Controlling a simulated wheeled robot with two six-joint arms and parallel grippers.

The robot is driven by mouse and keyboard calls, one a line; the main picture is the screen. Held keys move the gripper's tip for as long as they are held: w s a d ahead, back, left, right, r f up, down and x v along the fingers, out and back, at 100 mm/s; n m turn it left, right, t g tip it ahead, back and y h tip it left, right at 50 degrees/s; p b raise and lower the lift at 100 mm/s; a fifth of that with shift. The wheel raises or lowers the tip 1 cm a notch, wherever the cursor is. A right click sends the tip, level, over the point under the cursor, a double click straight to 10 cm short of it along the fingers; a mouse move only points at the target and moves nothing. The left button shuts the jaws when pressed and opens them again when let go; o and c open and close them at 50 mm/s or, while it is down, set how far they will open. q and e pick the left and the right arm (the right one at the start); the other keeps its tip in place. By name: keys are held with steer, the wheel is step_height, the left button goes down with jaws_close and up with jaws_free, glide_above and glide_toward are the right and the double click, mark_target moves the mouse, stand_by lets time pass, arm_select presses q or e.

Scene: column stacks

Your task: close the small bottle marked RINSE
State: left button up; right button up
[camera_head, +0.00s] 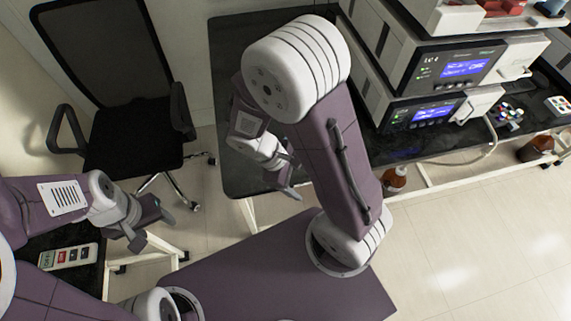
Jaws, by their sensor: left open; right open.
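I cannot make out a small bottle marked RINSE in the head view; no label of that kind is readable. A cluster of small coloured items (508,114), too small to tell apart, sits on the bench at the right. My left gripper (150,224) is open and empty near the dark table at the lower left. My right gripper (284,183) is open and appears empty, by the front of the dark bench. My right arm hides part of that bench.
Stacked instruments (456,70) with blue screens stand on the dark bench (236,60). Brown bottles (394,179) (537,148) stand low beneath it. A black chair (110,60) is at the left. The right floor is clear.

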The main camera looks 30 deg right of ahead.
steer(key=shift+w+a+r+m+t+y, duration=0.4)
steer(key=shift+r+m+t+y, duration=0.35)
steer(key=shift+m, duration=0.9)
steer(key=shift+w+a+r+m+t+y, duration=0.25)
steer(key=shift+w+r+m+t+y, duration=0.2)
steer(key=shift+m+y, duration=0.85)
steer(key=shift+w+a+r+m+t+y, duration=0.4)
steer(key=shift+r+m+t+y, duration=0.2)
steer(key=shift+m, duration=1.35)
steer(key=shift+r, duration=0.15)
